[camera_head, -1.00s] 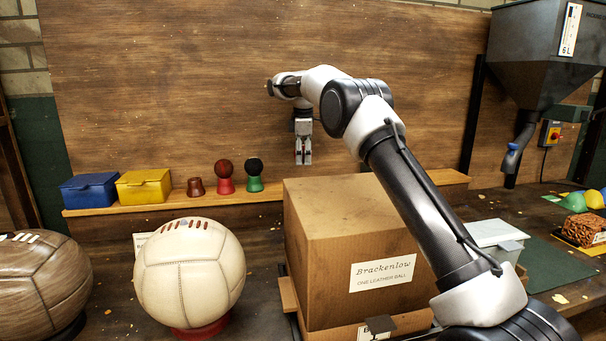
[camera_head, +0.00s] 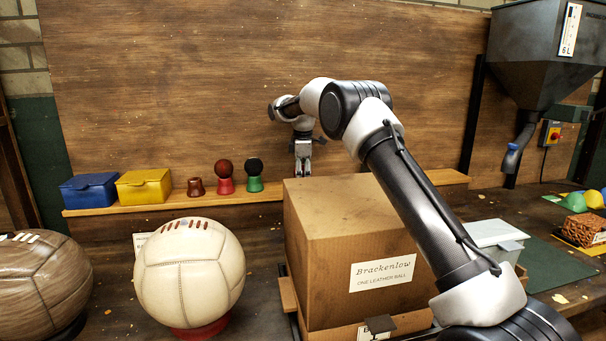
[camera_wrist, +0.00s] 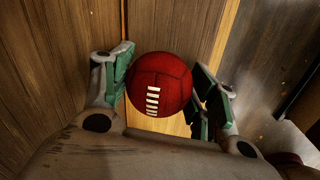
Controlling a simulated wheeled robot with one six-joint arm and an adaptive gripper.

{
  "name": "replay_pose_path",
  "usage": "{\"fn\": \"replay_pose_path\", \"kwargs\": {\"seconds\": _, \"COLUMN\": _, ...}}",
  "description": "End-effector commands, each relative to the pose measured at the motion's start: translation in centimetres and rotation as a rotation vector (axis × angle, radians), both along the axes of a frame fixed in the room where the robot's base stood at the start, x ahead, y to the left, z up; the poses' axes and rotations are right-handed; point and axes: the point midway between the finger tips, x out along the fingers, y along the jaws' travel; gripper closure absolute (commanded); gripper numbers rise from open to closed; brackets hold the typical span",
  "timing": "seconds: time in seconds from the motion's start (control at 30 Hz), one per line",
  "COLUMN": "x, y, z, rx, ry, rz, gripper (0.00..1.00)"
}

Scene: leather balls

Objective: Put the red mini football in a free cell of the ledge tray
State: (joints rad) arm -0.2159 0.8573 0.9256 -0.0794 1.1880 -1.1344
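The red mini football (camera_wrist: 160,84), with white laces, shows between the two green-padded fingers of my gripper (camera_wrist: 163,78) in the wrist view. The left finger lies close to its edge; a narrow gap shows at the right finger. The fingers look spread, and I cannot tell whether the ball rests on anything. In the head view my gripper (camera_head: 303,172) points down behind the cardboard box, over the wooden ledge (camera_head: 268,196); the ball is hidden there. No ledge tray can be made out.
The large cardboard box (camera_head: 330,245) stands in front of my gripper.

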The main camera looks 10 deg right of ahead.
Motion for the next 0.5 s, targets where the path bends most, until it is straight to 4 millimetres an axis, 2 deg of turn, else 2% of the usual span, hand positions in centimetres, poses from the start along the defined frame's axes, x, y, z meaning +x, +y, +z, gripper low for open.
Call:
{"fn": "replay_pose_path", "kwargs": {"seconds": 0.03, "x": 0.01, "y": 0.01, "z": 0.03, "rx": 0.0, "ry": 0.0, "rz": 0.0, "gripper": 0.28}}
{"fn": "replay_pose_path", "kwargs": {"seconds": 0.07, "x": 0.0, "y": 0.01, "z": 0.04, "rx": 0.0, "ry": 0.0, "rz": 0.0, "gripper": 0.23}}
{"fn": "replay_pose_path", "kwargs": {"seconds": 0.37, "x": 0.01, "y": 0.01, "z": 0.06, "rx": 0.0, "ry": 0.0, "rz": 0.0, "gripper": 0.23}}
{"fn": "replay_pose_path", "kwargs": {"seconds": 0.5, "x": -0.07, "y": 0.03, "z": 0.87, "rx": 0.001, "ry": -0.002, "rz": 0.0, "gripper": 0.23}}
